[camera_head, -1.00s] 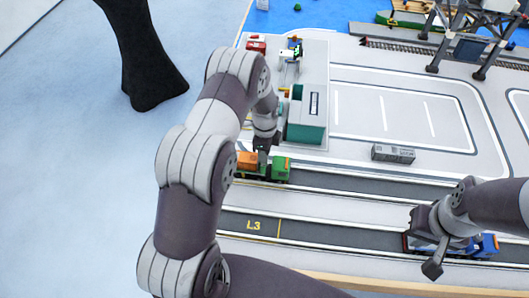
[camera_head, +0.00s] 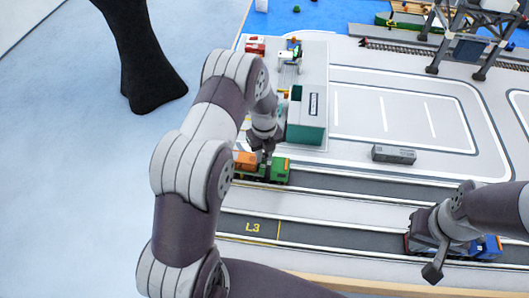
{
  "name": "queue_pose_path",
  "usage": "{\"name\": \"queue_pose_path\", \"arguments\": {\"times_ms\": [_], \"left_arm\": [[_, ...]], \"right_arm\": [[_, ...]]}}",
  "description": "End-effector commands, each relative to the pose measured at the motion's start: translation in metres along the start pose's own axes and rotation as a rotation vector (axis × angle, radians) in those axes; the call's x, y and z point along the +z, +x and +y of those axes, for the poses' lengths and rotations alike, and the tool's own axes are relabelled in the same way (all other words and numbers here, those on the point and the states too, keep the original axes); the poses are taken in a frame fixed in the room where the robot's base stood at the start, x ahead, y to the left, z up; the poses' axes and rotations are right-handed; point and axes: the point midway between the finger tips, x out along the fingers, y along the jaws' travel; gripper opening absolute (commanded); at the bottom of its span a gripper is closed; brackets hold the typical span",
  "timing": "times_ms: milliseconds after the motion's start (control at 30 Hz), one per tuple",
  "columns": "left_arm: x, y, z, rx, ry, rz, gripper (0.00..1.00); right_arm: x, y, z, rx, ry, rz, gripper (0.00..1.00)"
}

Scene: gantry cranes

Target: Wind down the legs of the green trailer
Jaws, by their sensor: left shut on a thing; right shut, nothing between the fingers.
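The green trailer (camera_head: 258,179) stands in the upper lane, with an orange load (camera_head: 246,160) at its left and a green cab (camera_head: 280,171) at its right. My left gripper (camera_head: 264,157) is over the middle of this vehicle, pointing down, and is shut on a small part of the trailer. The arm and fingers hide that part, and the trailer's legs cannot be made out. My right gripper (camera_head: 433,268) is shut and empty, in front of a blue truck (camera_head: 486,247) at the lower right.
A teal and grey building (camera_head: 306,122) stands just behind the green vehicle. A grey container (camera_head: 394,154) lies on the yard to the right. A gantry crane (camera_head: 470,45) stands at the back right. The lane between the two vehicles is clear.

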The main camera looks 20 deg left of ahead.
Motion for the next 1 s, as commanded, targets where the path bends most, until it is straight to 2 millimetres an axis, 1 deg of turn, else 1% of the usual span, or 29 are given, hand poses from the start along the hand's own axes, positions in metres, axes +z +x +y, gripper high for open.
{"name": "queue_pose_path", "arguments": {"times_ms": [33, 200, 400, 933, 967, 1000], "left_arm": [[-0.0019, 0.0043, 0.0029, 0.006, 0.027, 0.007, 0.00], [-0.0020, 0.0044, 0.0031, 0.007, 0.111, 0.007, 0.00], [-0.0020, 0.0044, 0.0033, 0.006, 0.167, 0.008, 0.00], [-0.0020, 0.0043, 0.0033, 0.006, 0.188, 0.007, 0.00], [-0.0019, 0.0043, 0.0032, 0.006, 0.188, 0.007, 0.33], [-0.0018, 0.0040, 0.0030, 0.006, 0.188, 0.007, 0.46]], "right_arm": [[0.0002, 0.0016, 0.0000, 0.000, 0.000, 0.000, 0.00], [0.0003, 0.0025, 0.0000, 0.000, 0.000, 0.000, 0.00], [0.0003, 0.0030, 0.0000, 0.000, 0.000, 0.000, 0.00], [0.0003, 0.0031, 0.0000, 0.000, 0.000, 0.000, 0.00], [0.0004, 0.0031, 0.0000, 0.000, 0.000, 0.000, 0.00], [0.0004, 0.0031, 0.0000, 0.000, 0.000, 0.000, 0.00]]}}
